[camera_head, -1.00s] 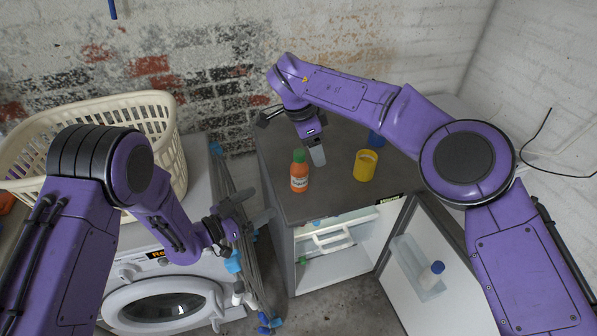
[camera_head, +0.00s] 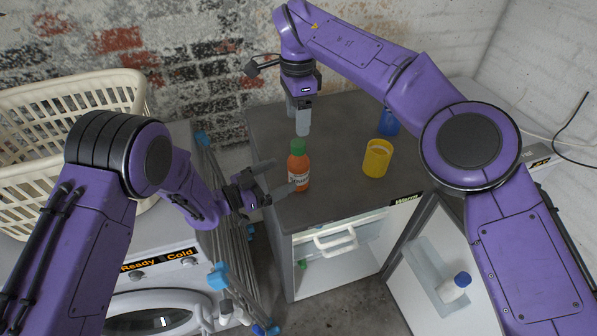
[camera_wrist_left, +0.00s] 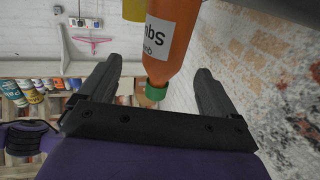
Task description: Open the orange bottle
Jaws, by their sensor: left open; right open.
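The orange bottle (camera_head: 299,171) stands upright on the dark top of a small fridge, with its green cap (camera_head: 298,146) on. My left gripper (camera_head: 279,177) is open, with its fingers reaching toward the bottle from the left, around or beside its body. In the left wrist view the orange bottle (camera_wrist_left: 172,40) and its green cap (camera_wrist_left: 156,94) show between the two open fingers. My right gripper (camera_head: 299,118) is open above the cap and points down. A gap shows between its fingertips and the cap; its exact alignment is hard to tell.
A yellow cup (camera_head: 377,158) stands right of the bottle, with a blue object (camera_head: 389,122) behind it. The fridge door (camera_head: 437,262) hangs open below, holding a white bottle with a blue cap (camera_head: 456,286). A drying rack (camera_head: 222,215) stands left, beside the washing machine.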

